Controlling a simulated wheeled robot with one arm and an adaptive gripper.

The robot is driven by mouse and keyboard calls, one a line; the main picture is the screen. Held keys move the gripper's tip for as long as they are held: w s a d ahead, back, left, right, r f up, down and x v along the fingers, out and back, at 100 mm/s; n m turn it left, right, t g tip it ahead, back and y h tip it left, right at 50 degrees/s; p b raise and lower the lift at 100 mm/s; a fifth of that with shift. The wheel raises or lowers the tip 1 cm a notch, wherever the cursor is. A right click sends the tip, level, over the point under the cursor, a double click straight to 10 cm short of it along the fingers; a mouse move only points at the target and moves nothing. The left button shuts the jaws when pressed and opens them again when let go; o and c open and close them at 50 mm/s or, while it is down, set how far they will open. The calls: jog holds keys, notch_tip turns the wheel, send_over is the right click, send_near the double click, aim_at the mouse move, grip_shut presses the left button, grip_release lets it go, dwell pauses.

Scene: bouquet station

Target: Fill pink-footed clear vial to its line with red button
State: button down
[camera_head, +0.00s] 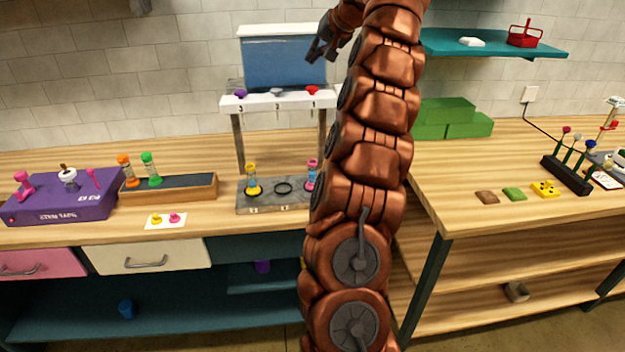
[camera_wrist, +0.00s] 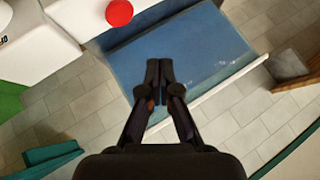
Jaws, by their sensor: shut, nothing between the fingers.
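The dispenser has a blue tank (camera_head: 284,62) above a white shelf with purple, grey and red buttons. The red button (camera_head: 312,90) is at the shelf's right end, near the 1 label; it also shows in the wrist view at the top edge (camera_wrist: 119,12). The pink-footed vial (camera_head: 312,174) stands upright at the right end of the dispenser base, partly hidden by my arm; its fill level cannot be told. My gripper (camera_head: 318,50) is shut and empty, in front of the tank and above the red button. In the wrist view its fingertips (camera_wrist: 159,66) are together, apart from the button.
A yellow-footed vial (camera_head: 252,179) stands on the left of the dispenser base (camera_head: 270,207); the middle ring is empty. A wooden tray (camera_head: 185,192) with orange and green vials and a purple box (camera_head: 60,208) are left. Green blocks (camera_head: 450,118) and a teal shelf (camera_head: 490,45) are right.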

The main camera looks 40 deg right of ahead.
aim_at(313, 88)
jog(key=shift+w+a+r+m+g+h, duration=0.15)
jog(key=shift+r+m+h, duration=0.1)
jog(key=shift+m+h, duration=0.25)
jog(key=shift+w+a+r+m+g+h, duration=0.1)
jog(key=shift+r+m+g+h, duration=0.15)
jog(key=shift+m, duration=0.45)
jog(key=shift+s+r+m+g+h+b, duration=0.15)
jog(key=shift+r+m+h+b, duration=0.1)
jog(key=shift+r+m+h, duration=0.6)
jog(key=shift+s+r+m+g+h+b, duration=0.1)
jog(key=shift+r+m+g+h+b, duration=0.1)
jog(key=shift+r+m+h, duration=0.6)
jog(key=shift+d+f, duration=0.1)
jog(key=shift+f, duration=0.15)
jog(key=shift+f+b, duration=3.15)
jog(key=shift+f, duration=1.25)
jog(key=shift+f, duration=0.1)
jog(key=shift+f+b, duration=0.35)
jog(key=shift+b, duration=0.05)
